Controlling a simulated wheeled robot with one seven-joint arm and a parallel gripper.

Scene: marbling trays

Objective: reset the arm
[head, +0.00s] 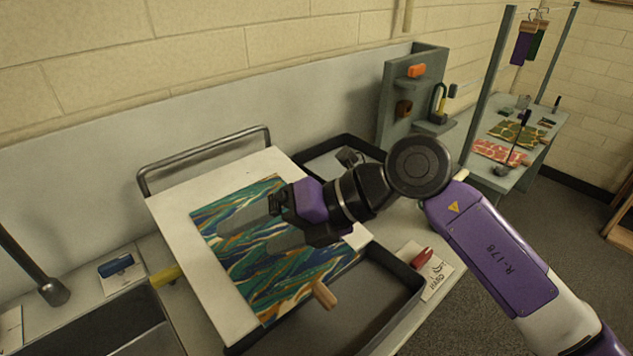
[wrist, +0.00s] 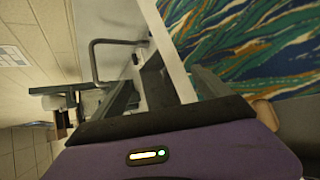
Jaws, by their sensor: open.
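My gripper (head: 254,229) is open and empty. In the head view it is over a white board (head: 170,209) that carries a marbled sheet (head: 225,210) in blue, green and orange. The purple wrist hides part of the sheet. In the wrist view the gripper's two fingers (wrist: 165,98) stand apart with nothing between them. The marbled sheet (wrist: 250,45) fills the upper right there. I cannot tell how high the fingers are above the sheet.
A black tray (head: 395,317) lies under the board's front right. A metal rail (head: 205,158) stands behind it. A wooden handle (head: 324,294) is at the sheet's front edge. A sink (head: 125,330) is at lower left. A grey shelf unit (head: 395,100) stands behind my arm.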

